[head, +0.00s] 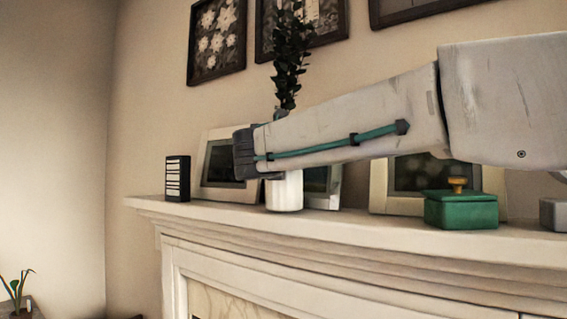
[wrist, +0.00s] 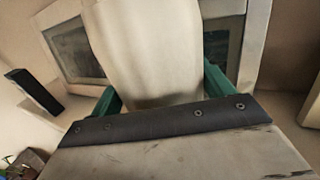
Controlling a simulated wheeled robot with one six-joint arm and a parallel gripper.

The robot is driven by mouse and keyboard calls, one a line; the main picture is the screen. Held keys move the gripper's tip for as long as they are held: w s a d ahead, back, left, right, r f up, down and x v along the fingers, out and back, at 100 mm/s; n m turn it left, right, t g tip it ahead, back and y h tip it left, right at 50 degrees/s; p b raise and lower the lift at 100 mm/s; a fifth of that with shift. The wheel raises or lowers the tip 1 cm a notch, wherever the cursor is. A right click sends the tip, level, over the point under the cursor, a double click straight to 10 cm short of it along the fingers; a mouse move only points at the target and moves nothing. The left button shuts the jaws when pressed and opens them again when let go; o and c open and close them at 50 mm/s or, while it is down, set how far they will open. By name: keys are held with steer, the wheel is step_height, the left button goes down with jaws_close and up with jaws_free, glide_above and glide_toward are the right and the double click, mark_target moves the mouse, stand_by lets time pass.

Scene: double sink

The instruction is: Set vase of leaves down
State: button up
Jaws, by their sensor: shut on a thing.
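The vase of leaves (head: 285,192) is a white cylinder with dark green leaves (head: 291,55) rising above my arm. Its base appears to be at the mantel shelf (head: 340,222); I cannot tell whether it touches. My gripper is shut on the vase. In the wrist view my gripper (wrist: 160,92) has its green fingers on both sides of the white vase body (wrist: 150,45). In the head view my arm hides the vase's upper part and the fingers.
A black-and-white striped block (head: 177,178) and a picture frame (head: 217,165) stand left of the vase. Another frame (head: 378,185) and a green box with a gold knob (head: 461,210) stand to the right. Framed pictures (head: 217,40) hang on the wall behind.

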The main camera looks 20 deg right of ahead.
steer(key=shift+f, duration=0.2)
steer(key=o, duration=1.5)
steer(key=shift+f, duration=0.1)
steer(key=v, duration=1.2)
